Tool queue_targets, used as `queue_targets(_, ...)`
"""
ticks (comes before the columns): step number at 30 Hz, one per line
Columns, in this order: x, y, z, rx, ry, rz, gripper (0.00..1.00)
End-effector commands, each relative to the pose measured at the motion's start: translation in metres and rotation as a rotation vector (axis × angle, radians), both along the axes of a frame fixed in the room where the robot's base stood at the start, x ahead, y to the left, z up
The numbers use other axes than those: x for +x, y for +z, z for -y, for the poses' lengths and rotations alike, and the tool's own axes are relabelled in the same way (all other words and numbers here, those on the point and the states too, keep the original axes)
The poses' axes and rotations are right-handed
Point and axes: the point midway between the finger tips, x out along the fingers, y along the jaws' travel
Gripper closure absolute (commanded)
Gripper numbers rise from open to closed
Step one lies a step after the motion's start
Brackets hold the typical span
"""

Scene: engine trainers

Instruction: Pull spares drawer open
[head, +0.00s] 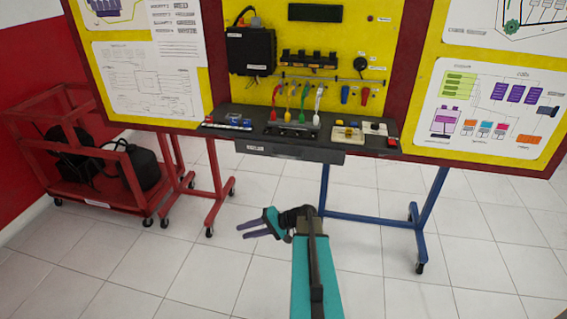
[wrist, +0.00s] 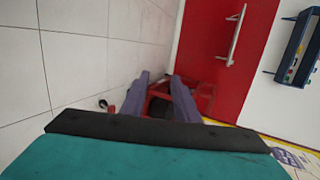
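A dark grey drawer (head: 290,151) sits under the black shelf of the yellow engine trainer board. It has a small white label at its left end, too small to read for sure. Its front seems to stand a little forward of the shelf; I cannot tell how far it is open. My gripper (head: 240,231) is below and in front of the drawer, apart from it, pointing left. In the wrist view my gripper's two purple fingers (wrist: 163,92) are spread with nothing between them. The drawer does not show clearly in the wrist view.
A red wheeled cart (head: 95,192) with black items stands at the left, and it also shows beyond my fingers in the wrist view (wrist: 205,95). Blue stand legs (head: 370,217) with castors are right of my arm. The shelf (head: 225,112) carries small parts. Tiled floor ahead is clear.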

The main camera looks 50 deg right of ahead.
Motion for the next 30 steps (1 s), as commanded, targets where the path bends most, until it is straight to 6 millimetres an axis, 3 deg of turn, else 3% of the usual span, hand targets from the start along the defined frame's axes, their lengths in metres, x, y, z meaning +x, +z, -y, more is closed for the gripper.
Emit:
queue_targets(1,0.001,0.009,0.027,0.006,-0.043,0.043,0.72)
queue_targets(8,-0.010,0.067,0.130,0.026,-0.214,0.241,0.72)
queue_targets(15,-0.048,0.131,0.230,0.020,-0.375,0.443,0.72)
queue_targets(21,-0.076,0.166,0.276,0.006,-0.451,0.547,0.72)
queue_targets(30,-0.084,0.176,0.286,0.002,-0.470,0.573,0.72)
